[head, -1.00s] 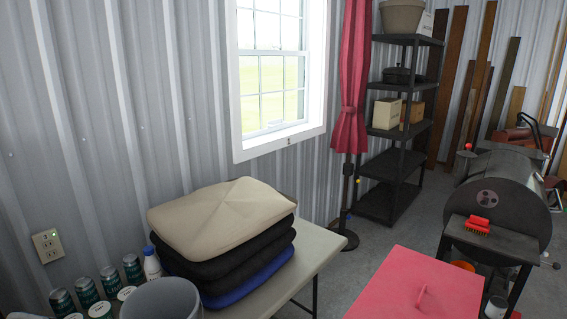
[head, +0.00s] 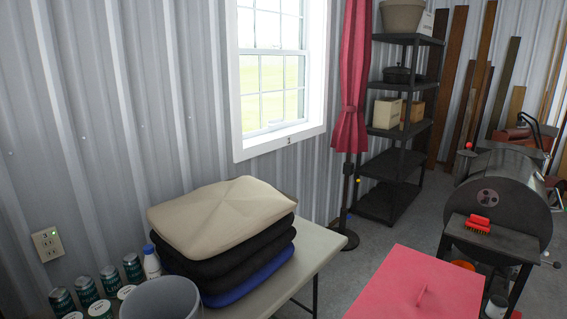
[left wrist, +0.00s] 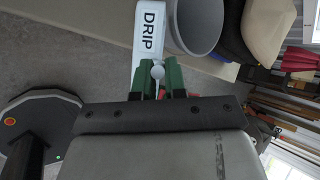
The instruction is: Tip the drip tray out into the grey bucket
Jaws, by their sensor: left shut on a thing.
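The grey bucket (head: 161,299) stands at the near end of the table in the head view, cut off by the bottom edge. It also shows at the top of the left wrist view (left wrist: 197,24), its mouth facing the camera. The drip tray (left wrist: 150,32) is a white piece marked DRIP, just left of the bucket in that view. Its inside and any contents cannot be made out. My left gripper (left wrist: 159,76), with green fingers, is shut on the tray's near end, around a pale knob-like part. My right gripper is in neither view.
Stacked cushions (head: 222,235), a white bottle with a blue cap (head: 151,262) and several cans (head: 87,290) crowd the table (head: 318,250) around the bucket. A red-topped surface (head: 420,290) and a black grill (head: 505,200) stand to the right.

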